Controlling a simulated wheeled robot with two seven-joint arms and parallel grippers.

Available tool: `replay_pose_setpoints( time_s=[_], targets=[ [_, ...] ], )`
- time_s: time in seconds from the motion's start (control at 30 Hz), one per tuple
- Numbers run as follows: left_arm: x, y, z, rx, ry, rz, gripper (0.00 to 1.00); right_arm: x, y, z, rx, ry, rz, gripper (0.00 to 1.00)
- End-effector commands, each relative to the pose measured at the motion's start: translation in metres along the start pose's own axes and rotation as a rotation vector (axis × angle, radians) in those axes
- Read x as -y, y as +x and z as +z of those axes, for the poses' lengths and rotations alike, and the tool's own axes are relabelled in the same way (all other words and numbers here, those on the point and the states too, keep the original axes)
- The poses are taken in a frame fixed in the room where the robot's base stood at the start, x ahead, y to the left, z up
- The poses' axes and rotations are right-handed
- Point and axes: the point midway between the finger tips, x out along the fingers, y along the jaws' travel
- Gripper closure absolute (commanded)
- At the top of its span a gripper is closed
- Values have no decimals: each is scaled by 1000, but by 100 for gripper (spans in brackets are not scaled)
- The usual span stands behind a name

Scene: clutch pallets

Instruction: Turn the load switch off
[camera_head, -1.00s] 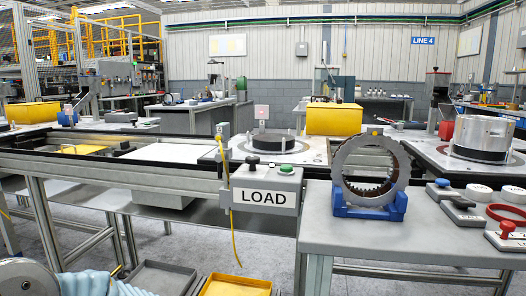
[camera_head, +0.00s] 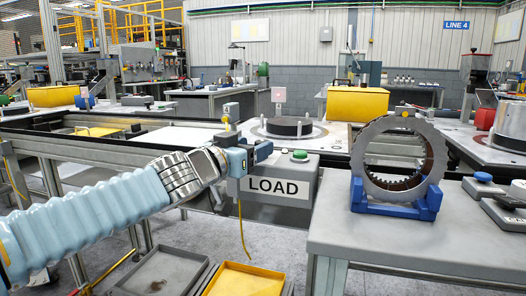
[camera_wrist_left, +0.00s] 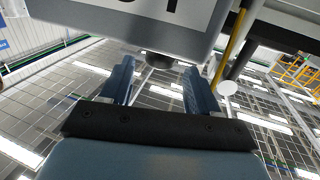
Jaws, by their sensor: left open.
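The load switch is a grey box (camera_head: 311,171) with a LOAD label (camera_head: 279,187) on its front, at the table edge in the head view. A green button (camera_head: 299,155) sits on its top right. My left gripper (camera_head: 262,151) is at the top left of the box, where it partly hides the black knob. In the left wrist view the grey box (camera_wrist_left: 190,30) fills the top. The dark knob (camera_wrist_left: 160,60) shows between the tips of my open, spread fingers. I cannot tell whether they touch it. My right gripper is out of view.
A metal ring on a blue cradle (camera_head: 395,204) stands on the grey table right of the box. A yellow cable (camera_head: 243,232) hangs below the box. Yellow (camera_head: 248,281) and grey (camera_head: 160,272) trays lie below. A black disc (camera_head: 289,127) sits behind.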

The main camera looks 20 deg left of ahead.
Motion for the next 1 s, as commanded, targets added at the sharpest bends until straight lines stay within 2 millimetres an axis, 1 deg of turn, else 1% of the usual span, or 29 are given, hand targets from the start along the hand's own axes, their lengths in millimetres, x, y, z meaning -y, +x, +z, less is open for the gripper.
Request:
replay_pose_setpoints(
  time_s=[0.03,0.1,0.23,0.4,0.63,0.93,0.97,1.0],
  targets=[
    [0,12,2,1,-2,1,39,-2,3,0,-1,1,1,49],
    [0,24,2,1,-1,1,39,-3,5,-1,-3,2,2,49],
    [0,40,0,1,-1,1,39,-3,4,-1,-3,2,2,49],
    [0,48,0,0,-1,1,39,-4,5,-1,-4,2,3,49],
    [0,48,0,0,-1,0,39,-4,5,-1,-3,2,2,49],
    [0,48,0,0,-1,0,85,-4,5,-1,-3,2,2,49],
    [0,48,0,0,-1,0,87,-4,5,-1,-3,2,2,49],
    [0,48,0,0,-1,0,87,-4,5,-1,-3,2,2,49]
  ],
)
